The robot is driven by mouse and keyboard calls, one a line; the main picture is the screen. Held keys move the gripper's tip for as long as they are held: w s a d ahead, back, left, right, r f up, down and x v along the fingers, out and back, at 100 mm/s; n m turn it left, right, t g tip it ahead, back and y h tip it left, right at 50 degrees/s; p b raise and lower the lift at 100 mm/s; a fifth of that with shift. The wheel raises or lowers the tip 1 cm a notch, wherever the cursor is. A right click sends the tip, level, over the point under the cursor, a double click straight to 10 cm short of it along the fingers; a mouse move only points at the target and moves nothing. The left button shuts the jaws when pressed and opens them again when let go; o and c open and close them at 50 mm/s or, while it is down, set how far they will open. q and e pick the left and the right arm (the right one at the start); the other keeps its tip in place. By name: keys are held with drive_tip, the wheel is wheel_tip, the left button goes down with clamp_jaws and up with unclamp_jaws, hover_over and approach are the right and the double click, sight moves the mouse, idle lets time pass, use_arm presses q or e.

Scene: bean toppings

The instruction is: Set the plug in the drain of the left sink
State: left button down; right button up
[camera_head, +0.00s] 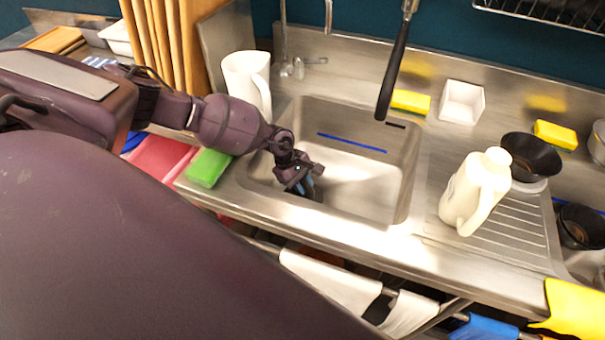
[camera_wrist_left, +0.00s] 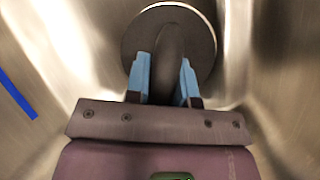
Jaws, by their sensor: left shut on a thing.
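The left sink (camera_head: 355,160) is a steel basin in the head view, with a blue line on its far wall. My left gripper (camera_head: 312,192) reaches down into its left part, fingers pointing downward. In the left wrist view my left gripper (camera_wrist_left: 164,62) has its blue fingers shut on the dark upright grip of the plug. The plug (camera_wrist_left: 200,45) shows there as a dark round disc beyond the fingertips, with a pale arc at its far edge. The drain is hidden, and I cannot tell whether the plug is seated. My right gripper is not in view.
A white pitcher (camera_head: 246,80) and a green sponge (camera_head: 208,167) stand by the basin's left rim. A black-handled sprayer (camera_head: 393,75) hangs above its far right corner. A white jug (camera_head: 473,192) stands on the drainboard at right. The basin's right half is clear.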

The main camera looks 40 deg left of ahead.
use_arm(q)
drive_tip(key=shift+f+b, duration=0.3)
drive_tip(key=shift+f, duration=0.1)
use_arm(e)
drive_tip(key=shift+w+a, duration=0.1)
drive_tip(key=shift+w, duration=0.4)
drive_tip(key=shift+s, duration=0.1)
use_arm(q)
drive_tip(key=c, duration=1)
unclamp_jaws()
drive_tip(key=shift+o, duration=0.6)
drive_tip(key=shift+s, duration=0.1)
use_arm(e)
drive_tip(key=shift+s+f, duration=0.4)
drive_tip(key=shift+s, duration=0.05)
